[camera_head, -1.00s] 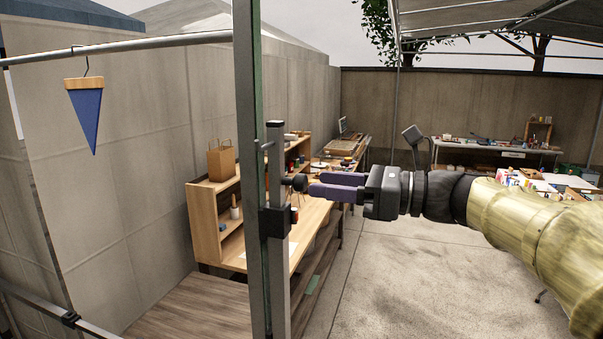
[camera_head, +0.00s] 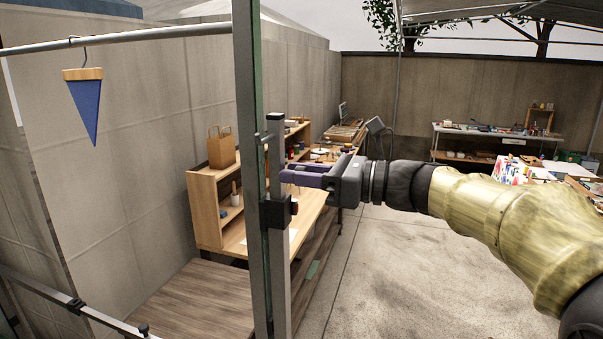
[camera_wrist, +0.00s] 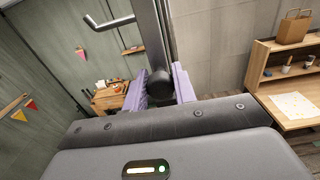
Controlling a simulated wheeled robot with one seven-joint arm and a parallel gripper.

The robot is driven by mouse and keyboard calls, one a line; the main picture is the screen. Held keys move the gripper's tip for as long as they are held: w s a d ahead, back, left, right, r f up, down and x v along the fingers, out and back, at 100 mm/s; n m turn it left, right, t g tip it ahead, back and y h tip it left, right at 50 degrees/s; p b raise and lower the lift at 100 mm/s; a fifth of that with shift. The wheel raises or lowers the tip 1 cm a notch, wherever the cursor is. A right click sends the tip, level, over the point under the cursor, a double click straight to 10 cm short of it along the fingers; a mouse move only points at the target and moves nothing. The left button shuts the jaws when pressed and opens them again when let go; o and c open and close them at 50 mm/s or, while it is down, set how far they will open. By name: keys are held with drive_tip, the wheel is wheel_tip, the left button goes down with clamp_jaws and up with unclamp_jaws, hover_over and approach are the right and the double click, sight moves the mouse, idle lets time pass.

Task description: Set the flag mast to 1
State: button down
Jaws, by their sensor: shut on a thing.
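The flag mast (camera_head: 279,265) is an upright grey metal post in the head view, standing close beside a taller post. A black sliding block (camera_head: 278,213) sits on it, with a small dark knob (camera_head: 294,206) on its side. In the wrist view a round black knob (camera_wrist: 160,90) stands in front of the post, between my purple fingers. A hook (camera_wrist: 108,22) shows near the post in the wrist view. No scale marks are readable.
A blue pennant (camera_head: 86,108) hangs from a horizontal rail (camera_head: 150,34) at upper left. A wooden shelf bench (camera_head: 207,215) with a paper bag (camera_head: 222,147) stands behind the mast. Concrete floor (camera_head: 385,270) lies open below my arm.

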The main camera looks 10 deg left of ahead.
sight(282, 125)
wheel_tip(282, 125, up, 8)
drive_tip(key=p, duration=0.6)
drive_tip(key=shift+r, duration=0.2)
drive_tip(key=shift+f, duration=0.1)
drive_tip(key=c, duration=1.1)
unclamp_jaws()
drive_tip(key=shift+c, duration=0.2)
drive_tip(key=shift+d+f, duration=0.1)
drive_tip(key=shift+d, duration=0.05)
drive_tip(key=shift+d+b, duration=0.25)
drive_tip(key=shift+b, duration=0.1)
drive_tip(key=s+d+b, duration=0.1)
drive_tip(key=d+b, duration=0.4)
drive_tip(key=d, duration=1.1)
drive_tip(key=shift+s+d, duration=0.2)
drive_tip(key=shift+d, duration=0.15)
